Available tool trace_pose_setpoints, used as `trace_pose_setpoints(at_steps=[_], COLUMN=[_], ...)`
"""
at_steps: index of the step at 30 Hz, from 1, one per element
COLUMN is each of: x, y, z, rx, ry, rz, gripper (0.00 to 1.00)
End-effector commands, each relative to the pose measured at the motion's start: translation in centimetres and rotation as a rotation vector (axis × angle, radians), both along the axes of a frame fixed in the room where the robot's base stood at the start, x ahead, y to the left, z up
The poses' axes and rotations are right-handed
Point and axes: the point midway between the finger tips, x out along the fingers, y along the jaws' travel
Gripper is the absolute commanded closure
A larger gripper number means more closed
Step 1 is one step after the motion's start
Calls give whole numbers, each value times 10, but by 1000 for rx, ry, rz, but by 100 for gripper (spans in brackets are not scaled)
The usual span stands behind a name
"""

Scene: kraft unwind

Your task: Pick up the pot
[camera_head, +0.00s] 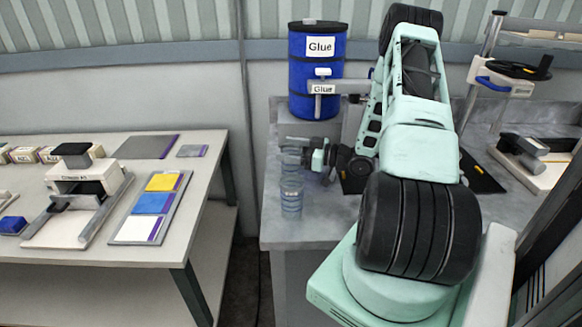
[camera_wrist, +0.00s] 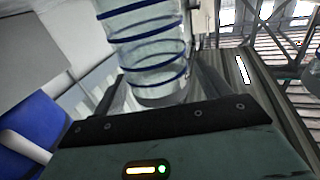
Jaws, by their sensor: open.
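The pot (camera_head: 291,196) looks like a clear vessel with blue rings. It stands upright near the left front edge of the grey counter (camera_head: 290,232). My gripper (camera_head: 294,153) reaches in from the right at the height of the pot's upper part. In the wrist view the pot (camera_wrist: 145,42) fills the space ahead of the palm, with one dark finger on each side of it. The jaws are open around the pot. I cannot tell whether either finger touches it. The fingers partly hide its upper part in the head view.
A blue glue drum (camera_head: 316,75) with a tap stands behind the pot. A press-like stand (camera_head: 500,80) is at the right. A separate table (camera_head: 120,258) at the left holds coloured cards (camera_head: 151,203) and a small device (camera_head: 85,180). A gap separates table and counter.

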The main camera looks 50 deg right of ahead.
Motion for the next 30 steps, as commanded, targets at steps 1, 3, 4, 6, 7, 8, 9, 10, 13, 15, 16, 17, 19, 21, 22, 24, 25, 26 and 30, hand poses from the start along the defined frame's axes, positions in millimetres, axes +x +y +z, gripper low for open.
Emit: trace_pose_setpoints(at_steps=[1, 3, 4, 6, 7, 8, 9, 10, 13, 15, 16, 17, 19, 21, 22, 24, 25, 26, 30], x=[7, 13, 15, 16, 16, 16, 16, 16, 16, 16, 16, 16, 16, 16, 16, 16, 16, 16, 16], y=[4, 6, 7, 7, 7, 7, 7, 7, 7, 7, 7, 7, 7, 7, 7, 7, 7, 7, 7], z=[3, 2, 1, 0, 0, 0, 0, 0, 0, 0, 0, 0, 0, 0, 0, 0, 1, 1, 9], rx=[2, 2, 1, 1, 1, 1, 1, 1, 1, 1, 1, 1, 0, 0, 0, 0, 0, 0, -2], ry=[1, 1, -1, 0, 0, 0, 0, 0, 0, 0, 0, 0, 0, 0, 0, 0, 0, 0, -2], rz=[2, 1, 1, 0, 0, -1, 0, 0, 0, 0, 0, 0, 0, 0, 0, 0, 0, 0, 0], gripper=[24, 24, 24, 24, 24, 24, 24, 24, 49, 69, 77, 85, 87, 87, 87, 87, 87, 87, 87])
